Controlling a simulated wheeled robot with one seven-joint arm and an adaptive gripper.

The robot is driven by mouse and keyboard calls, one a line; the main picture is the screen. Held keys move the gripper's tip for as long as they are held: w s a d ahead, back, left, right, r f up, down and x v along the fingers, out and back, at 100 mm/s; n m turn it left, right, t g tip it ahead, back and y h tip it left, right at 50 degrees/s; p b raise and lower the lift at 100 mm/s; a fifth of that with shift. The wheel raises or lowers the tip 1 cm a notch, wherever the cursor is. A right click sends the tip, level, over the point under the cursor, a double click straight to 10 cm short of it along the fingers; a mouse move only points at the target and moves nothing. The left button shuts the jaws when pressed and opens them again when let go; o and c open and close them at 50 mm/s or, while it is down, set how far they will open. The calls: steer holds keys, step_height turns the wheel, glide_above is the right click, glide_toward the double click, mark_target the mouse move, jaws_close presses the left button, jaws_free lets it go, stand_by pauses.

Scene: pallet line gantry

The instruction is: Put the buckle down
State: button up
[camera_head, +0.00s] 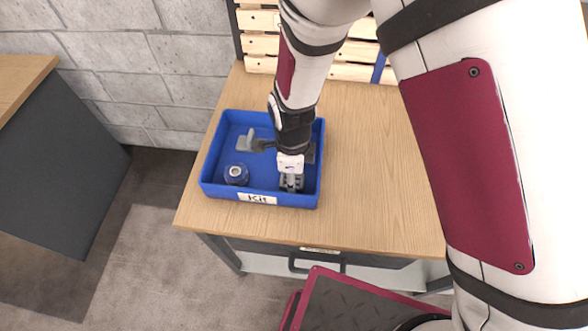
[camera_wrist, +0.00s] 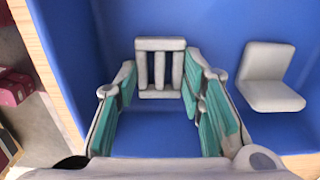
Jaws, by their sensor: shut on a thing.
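The buckle (camera_wrist: 160,68) is a pale grey slotted frame with upright bars. In the wrist view it lies between the two teal-padded fingers of my gripper (camera_wrist: 161,80), which is shut on it. In the head view my gripper (camera_head: 291,178) points down inside the blue kit tray (camera_head: 258,198), near its front right corner. The blue tray floor is behind the buckle in the wrist view. I cannot tell whether the buckle touches the floor. My arm hides part of the tray's right side.
A grey angled bracket (camera_head: 247,141) lies in the tray's back left, and a dark blue round part (camera_head: 236,174) sits front left. The tray stands at the left of the wooden table (camera_head: 375,170). The tabletop to its right is clear. A slatted wooden rack (camera_head: 258,45) stands behind.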

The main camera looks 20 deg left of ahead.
steer(key=shift+f, duration=0.1)
steer(key=o, duration=1.2)
step_height(320, 180, up, 12)
steer(key=shift+r+p, duration=0.15)
steer(key=shift+p, duration=0.15)
